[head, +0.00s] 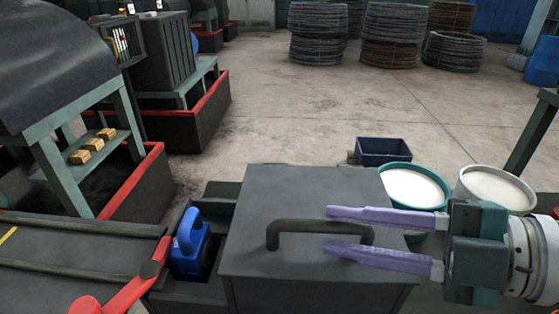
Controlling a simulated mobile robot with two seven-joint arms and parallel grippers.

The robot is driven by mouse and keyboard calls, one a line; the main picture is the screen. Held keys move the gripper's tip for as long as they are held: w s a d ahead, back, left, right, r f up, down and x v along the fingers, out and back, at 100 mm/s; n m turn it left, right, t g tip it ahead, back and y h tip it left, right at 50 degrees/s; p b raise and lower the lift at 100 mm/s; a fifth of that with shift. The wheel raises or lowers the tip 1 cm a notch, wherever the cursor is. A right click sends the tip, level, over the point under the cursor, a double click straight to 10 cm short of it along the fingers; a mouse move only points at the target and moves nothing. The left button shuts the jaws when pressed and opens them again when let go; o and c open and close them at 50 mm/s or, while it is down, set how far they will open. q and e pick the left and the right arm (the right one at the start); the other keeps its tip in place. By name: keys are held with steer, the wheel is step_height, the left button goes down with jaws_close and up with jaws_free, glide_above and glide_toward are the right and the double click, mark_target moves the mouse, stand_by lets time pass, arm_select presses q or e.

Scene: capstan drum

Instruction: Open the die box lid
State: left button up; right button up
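The die box lid (300,190) is a flat dark grey panel at the lower middle of the head view, lying closed on the box (310,296). A dark bar handle (285,232) stands on the lid. My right gripper (328,232) comes in from the right with two purple fingers. It is open, with one finger on the far side and one on the near side of the handle's right part. A gap shows between the fingers, and I cannot tell whether either touches the bar. My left gripper is not in view.
A blue device (191,232) sits left of the box, near a red lever (125,288). Behind the box are a dark blue bin (383,150), a teal-rimmed tub (413,187) and a white-filled bucket (497,188). Wire coils (390,35) stand far back; the concrete floor between is clear.

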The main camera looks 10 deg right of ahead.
mark_target(338, 231)
steer(key=shift+x, duration=1.6)
steer(key=shift+c, duration=0.4)
steer(key=shift+w, duration=0.1)
jaws_close()
